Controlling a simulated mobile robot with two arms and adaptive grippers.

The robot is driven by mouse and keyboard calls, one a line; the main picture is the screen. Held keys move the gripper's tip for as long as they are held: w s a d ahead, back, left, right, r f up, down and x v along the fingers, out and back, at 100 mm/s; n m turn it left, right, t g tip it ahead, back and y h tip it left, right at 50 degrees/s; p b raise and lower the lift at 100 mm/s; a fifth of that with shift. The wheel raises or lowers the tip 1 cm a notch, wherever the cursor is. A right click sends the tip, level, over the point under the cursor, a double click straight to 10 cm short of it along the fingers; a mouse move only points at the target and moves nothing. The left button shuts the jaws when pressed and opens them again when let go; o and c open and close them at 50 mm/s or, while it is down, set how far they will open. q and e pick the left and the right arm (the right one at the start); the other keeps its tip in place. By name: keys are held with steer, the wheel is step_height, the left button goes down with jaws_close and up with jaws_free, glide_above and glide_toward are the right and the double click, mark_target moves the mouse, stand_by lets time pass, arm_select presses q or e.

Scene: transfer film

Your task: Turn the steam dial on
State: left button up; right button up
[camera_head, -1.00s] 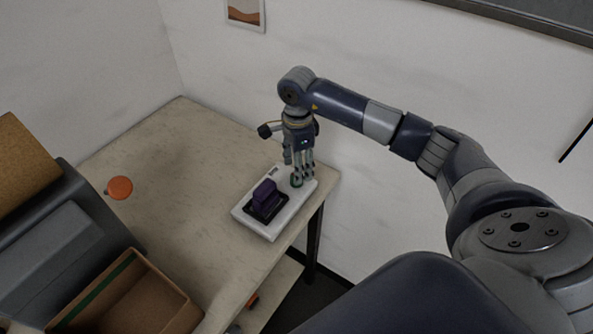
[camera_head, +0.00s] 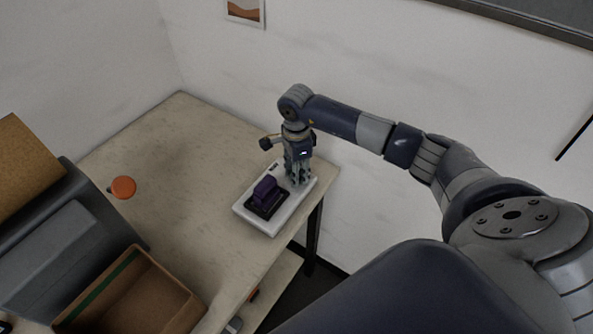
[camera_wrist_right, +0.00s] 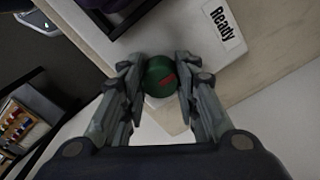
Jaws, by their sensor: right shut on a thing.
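A purple block-shaped part (camera_head: 265,189) sits in a black recess of the base. My left gripper is in neither view.
The base stands near the right edge of the beige table (camera_head: 190,150). A "Ready" label (camera_wrist_right: 223,24) is on the base. An orange round object (camera_head: 123,187), a grey machine (camera_head: 60,245) and an open cardboard box (camera_head: 180,300) are at left. The table's middle is clear.

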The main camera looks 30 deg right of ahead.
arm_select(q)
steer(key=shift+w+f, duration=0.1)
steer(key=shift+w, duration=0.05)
arm_select(e)
steer(key=shift+w+m+b, duration=0.1)
steer(key=shift+m+b, duration=0.3)
steer(key=shift+m, duration=0.1)
steer(key=shift+f+m+b, duration=0.1)
steer(key=shift+m+b, duration=0.4)
steer(key=shift+m, duration=0.1)
steer(key=m+b, duration=0.3)
steer(key=m, duration=0.2)
steer(key=m+b, duration=0.2)
steer(key=m, duration=0.3)
steer(key=shift+d+m, duration=0.1)
steer(key=shift+m, duration=0.3)
arm_select(q)
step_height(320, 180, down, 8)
steer(key=b, duration=0.1)
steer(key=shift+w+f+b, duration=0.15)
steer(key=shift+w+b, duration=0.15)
steer(key=shift+b, duration=0.05)
arm_select(e)
steer(key=m, duration=0.4)
steer(key=shift+r+m, duration=0.2)
steer(key=shift+m, duration=0.5)
